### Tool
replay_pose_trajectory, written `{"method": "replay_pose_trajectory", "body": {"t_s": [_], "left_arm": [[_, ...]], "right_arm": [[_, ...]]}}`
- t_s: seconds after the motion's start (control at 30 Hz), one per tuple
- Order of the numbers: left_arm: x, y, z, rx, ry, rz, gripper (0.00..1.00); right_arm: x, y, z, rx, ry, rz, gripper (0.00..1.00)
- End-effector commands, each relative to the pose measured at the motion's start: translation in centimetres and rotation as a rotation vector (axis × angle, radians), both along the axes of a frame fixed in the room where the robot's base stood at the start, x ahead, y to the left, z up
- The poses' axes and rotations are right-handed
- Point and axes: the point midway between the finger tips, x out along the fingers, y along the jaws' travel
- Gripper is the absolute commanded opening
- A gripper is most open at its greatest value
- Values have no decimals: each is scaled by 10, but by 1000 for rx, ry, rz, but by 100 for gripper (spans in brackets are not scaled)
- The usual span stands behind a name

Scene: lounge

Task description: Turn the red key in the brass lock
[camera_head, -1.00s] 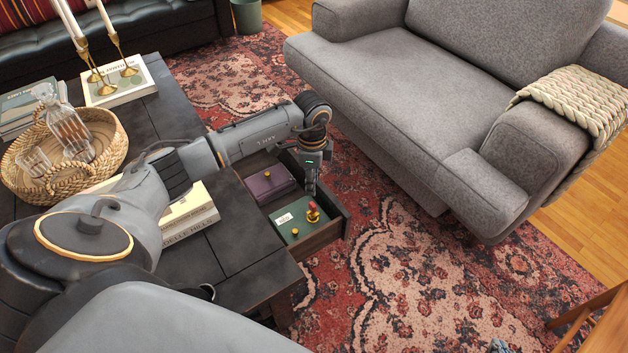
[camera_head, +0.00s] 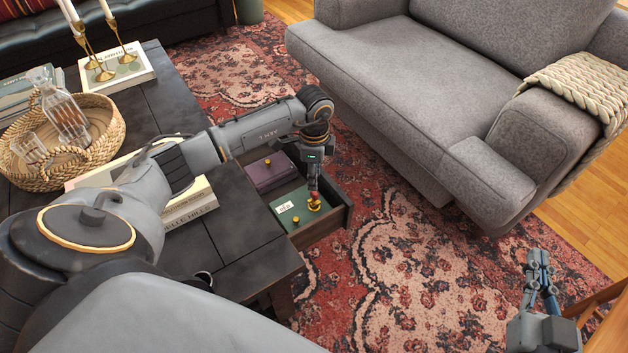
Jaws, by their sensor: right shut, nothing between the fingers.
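The red key (camera_head: 314,196) stands upright in the brass lock (camera_head: 314,206) on a green box (camera_head: 297,202) in the open drawer (camera_head: 326,224) of the dark table. My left gripper (camera_head: 314,188) points straight down at the key, its fingertips at the key's top. The fingers are too small to tell whether they are open or closed on it. My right gripper (camera_head: 539,264) is at the lower right, shut and empty, over the rug and far from the lock.
A purple box (camera_head: 270,172) sits behind the green box in the drawer. The dark table (camera_head: 238,232) holds books, candlesticks and a wicker tray (camera_head: 108,147). A grey sofa (camera_head: 420,90) stands behind. Wooden furniture (camera_head: 600,300) is beside my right gripper.

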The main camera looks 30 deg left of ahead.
Motion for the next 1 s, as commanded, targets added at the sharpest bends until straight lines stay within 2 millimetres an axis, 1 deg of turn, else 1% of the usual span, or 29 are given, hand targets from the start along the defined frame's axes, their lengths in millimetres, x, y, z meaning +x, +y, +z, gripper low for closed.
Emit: {"method": "replay_pose_trajectory", "body": {"t_s": [0.03, 0.3, 0.5, 0.7, 1.0], "left_arm": [[0, 0, -4, 0, 0, 0, 36], [0, 0, -13, 0, 0, 0, 36], [0, 0, -16, 0, 0, 0, 36], [0, 0, -17, 0, 0, 0, 36], [0, 0, -17, 0, 0, -2, 36]], "right_arm": [[1, 2, 6, 11, -41, 3, 0], [-2, 6, 44, 66, -251, 15, 0], [-7, 7, 63, 93, -351, 21, 0], [-9, 8, 70, 103, -387, 23, 0], [-9, 8, 70, 104, -387, 23, 0]]}}
